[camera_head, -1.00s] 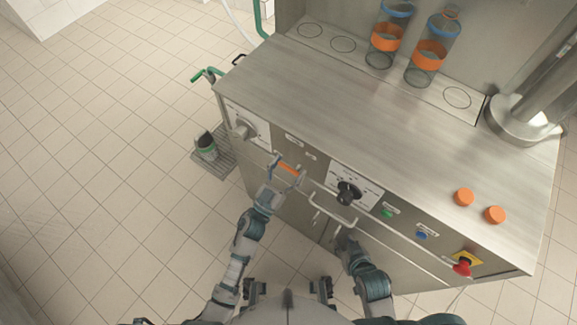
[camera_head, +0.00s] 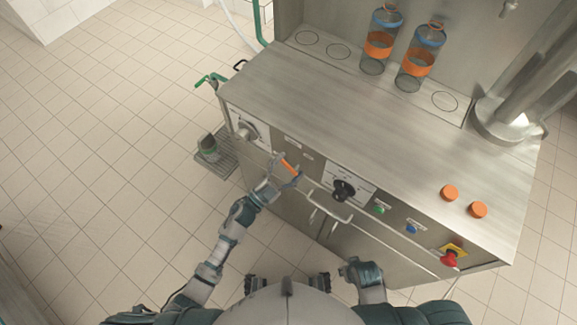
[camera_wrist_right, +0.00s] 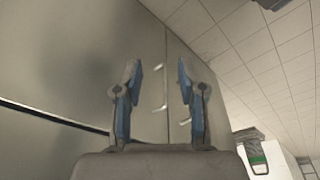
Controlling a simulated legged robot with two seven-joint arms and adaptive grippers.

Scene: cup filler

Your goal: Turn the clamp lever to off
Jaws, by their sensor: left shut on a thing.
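A small orange bar (camera_head: 290,167), apparently the clamp lever, is at the front panel of the steel machine, between the two dials. It is tilted in the head view. My left gripper (camera_head: 285,172) is shut on it, and its fingers hide part of the bar. I cannot read the off mark from here. My right gripper (camera_wrist_right: 157,88) is open and empty in the right wrist view, with its fingers apart in front of the cabinet doors.
A grey dial (camera_head: 246,131) is left of the lever and a black knob (camera_head: 343,190) is right of it. A rail handle (camera_head: 328,204), green button (camera_head: 378,210), blue button (camera_head: 411,229) and red emergency button (camera_head: 449,258) line the front. Bottles (camera_head: 378,45) stand on the top.

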